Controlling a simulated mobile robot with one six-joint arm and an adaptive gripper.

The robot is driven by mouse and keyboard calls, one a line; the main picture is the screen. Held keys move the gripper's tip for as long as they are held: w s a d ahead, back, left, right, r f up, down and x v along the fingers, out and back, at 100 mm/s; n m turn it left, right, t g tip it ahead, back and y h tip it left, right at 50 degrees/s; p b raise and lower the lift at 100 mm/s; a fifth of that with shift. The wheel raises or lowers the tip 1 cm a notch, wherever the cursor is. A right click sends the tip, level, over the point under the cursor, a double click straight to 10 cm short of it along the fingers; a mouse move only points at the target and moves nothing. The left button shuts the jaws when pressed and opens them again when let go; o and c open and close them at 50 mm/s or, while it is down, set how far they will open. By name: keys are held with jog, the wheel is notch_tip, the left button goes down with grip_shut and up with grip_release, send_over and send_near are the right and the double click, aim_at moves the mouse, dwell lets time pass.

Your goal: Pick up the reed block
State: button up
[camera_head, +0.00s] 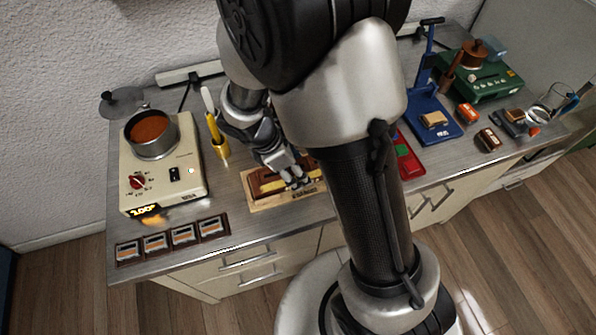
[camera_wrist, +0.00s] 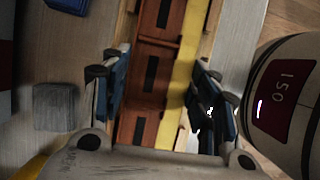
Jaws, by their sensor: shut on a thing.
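The reed block appears to be the long red-brown wooden block (camera_wrist: 152,55) with dark slots and a yellow strip along its right side in the wrist view. It lies lengthwise between the two blue-padded fingers of my gripper (camera_wrist: 157,88), which is shut on it. In the head view my gripper (camera_head: 295,180) points down over the same block (camera_head: 262,184), at a light wooden tray (camera_head: 262,204) on the bench. My fingers and arm hide part of the block. I cannot tell whether it is clear of the tray.
Several dark framed tiles (camera_head: 170,238) line the front left edge. A red tray (camera_head: 408,160) and blue stand (camera_head: 432,120) are right.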

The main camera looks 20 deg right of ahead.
jog(key=c, duration=0.4)
jog(key=shift+o, duration=0.2)
jog(key=shift+r, duration=0.1)
